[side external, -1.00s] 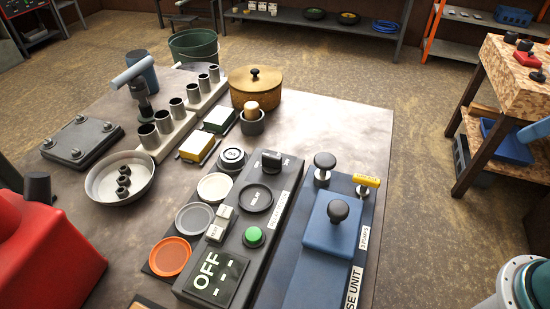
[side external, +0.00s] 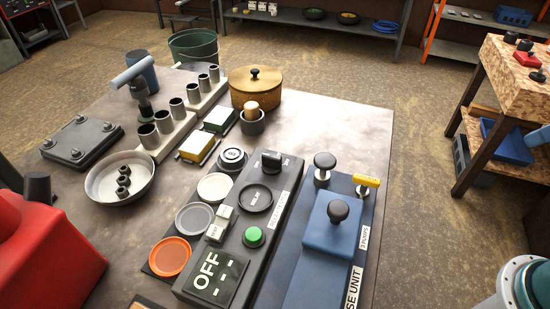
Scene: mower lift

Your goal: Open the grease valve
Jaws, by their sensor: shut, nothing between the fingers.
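The blue grease unit (side external: 311,254) stands at the right side of the table; its label is partly cut off and reads "SE UNIT". A yellow bar handle (side external: 367,180) sits on a short metal post at its far right corner, lying roughly left to right; it looks like the grease valve, but no label confirms this. Another black knob (side external: 338,211) tops the raised blue block (side external: 331,232). My gripper is outside the picture.
A grey control box (side external: 223,245) with a green button (side external: 253,236) and a display reading "OFF" stands left of the unit. The table's right strip (side external: 378,125) behind the unit is bare.

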